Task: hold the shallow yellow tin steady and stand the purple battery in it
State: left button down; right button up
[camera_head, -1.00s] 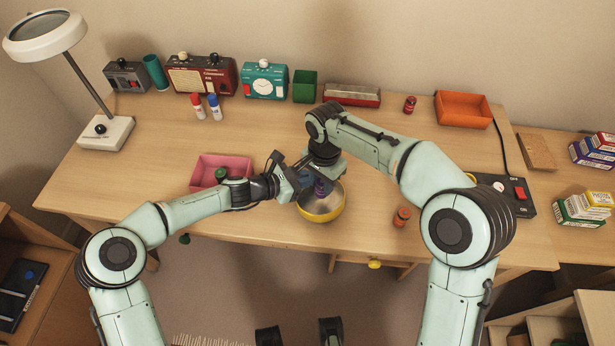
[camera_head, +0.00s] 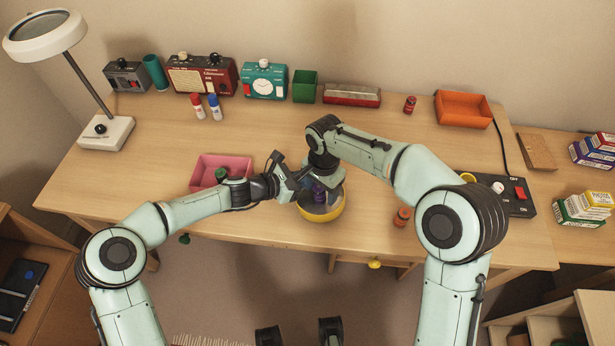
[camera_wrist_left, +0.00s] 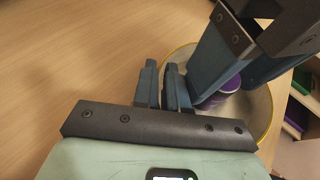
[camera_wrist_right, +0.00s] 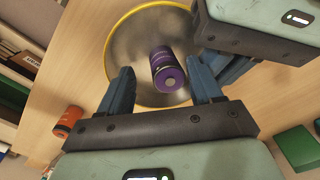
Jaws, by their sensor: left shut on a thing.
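The shallow yellow tin (camera_head: 322,218) stands at the desk's front edge; its grey inside and yellow rim show in the right wrist view (camera_wrist_right: 117,28). My left gripper (camera_wrist_left: 161,78) is shut on the tin's rim at its left side. The purple battery (camera_wrist_right: 168,70) is inside the tin and looks upright, its purple end facing the right wrist camera. The battery's foot is partly hidden.
An orange-red battery (camera_head: 402,216) stands right of the tin. A pink tray (camera_head: 221,162) lies to the left, near my left forearm. A switch box (camera_head: 508,196) is at the right. My two grippers are very close together over the tin.

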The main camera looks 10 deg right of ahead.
pick_arm(q)
jog(key=shift+a+f, duration=0.1)
jog(key=shift+f, duration=0.25)
pick_arm(e)
notch_tip(320, 180, up, 12)
dwell(0.4)
pick_arm(q)
jog(key=c, duration=1.1)
grip_release()
jog(key=shift+r, duration=0.15)
jog(key=v, duration=1.2)
